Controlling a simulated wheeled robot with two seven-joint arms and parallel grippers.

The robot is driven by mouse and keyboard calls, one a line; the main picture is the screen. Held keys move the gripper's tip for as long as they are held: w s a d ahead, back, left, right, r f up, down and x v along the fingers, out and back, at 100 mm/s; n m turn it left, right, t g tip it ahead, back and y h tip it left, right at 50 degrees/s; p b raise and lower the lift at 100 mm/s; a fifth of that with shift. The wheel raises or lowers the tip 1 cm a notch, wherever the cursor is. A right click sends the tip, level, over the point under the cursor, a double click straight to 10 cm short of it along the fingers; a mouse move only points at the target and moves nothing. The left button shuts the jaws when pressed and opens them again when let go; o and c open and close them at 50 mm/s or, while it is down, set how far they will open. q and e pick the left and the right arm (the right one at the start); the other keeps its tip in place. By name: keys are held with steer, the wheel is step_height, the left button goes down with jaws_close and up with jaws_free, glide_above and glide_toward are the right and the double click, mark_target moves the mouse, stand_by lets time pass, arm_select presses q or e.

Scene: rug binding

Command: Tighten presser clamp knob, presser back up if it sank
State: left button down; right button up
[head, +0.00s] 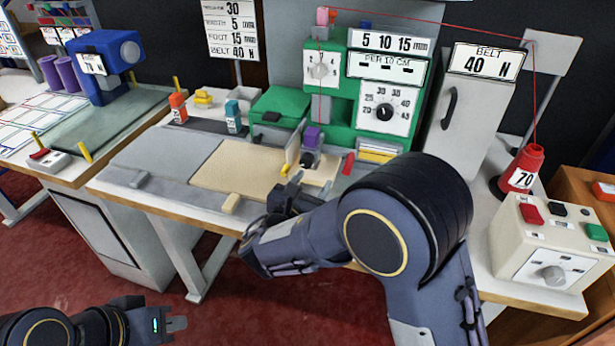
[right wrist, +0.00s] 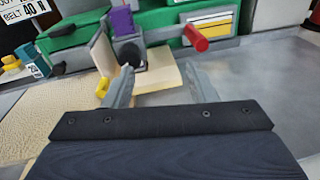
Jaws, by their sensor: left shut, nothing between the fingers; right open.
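The green sewing machine (head: 285,103) stands at the back of the table. Its purple block (head: 311,137) sits above a dark part (head: 307,158) at the sewing spot. In the right wrist view a dark round knob (right wrist: 131,56) shows below the purple block (right wrist: 122,20); I cannot tell for sure that it is the presser clamp knob. My right gripper (right wrist: 162,78) is open and empty, its fingers pointing toward the sewing spot, short of the knob. In the head view it (head: 285,190) is partly hidden by its own arm. My left gripper (head: 178,324) is shut and empty, low at the left.
A beige rug piece (head: 235,166) lies on the table left of the sewing spot. A red handle (right wrist: 200,36) sticks out right of the knob. A yellow part (right wrist: 102,87) is near my left finger. A red cone (head: 522,170) and control box (head: 545,245) stand at the right.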

mark_target(305, 165)
steer(key=a, duration=0.1)
steer(key=a+n+t+y, duration=0.1)
steer(key=a+n, duration=0.1)
steer(key=shift+s+a+f+t, duration=0.15)
steer(key=shift+a+f+t, duration=0.15)
steer(key=shift+f, duration=0.1)
steer(key=shift+w, duration=0.35)
steer(key=x, duration=0.7)
steer(key=shift+w, duration=0.1)
steer(key=shift+c, duration=0.2)
steer(key=c, duration=0.9)
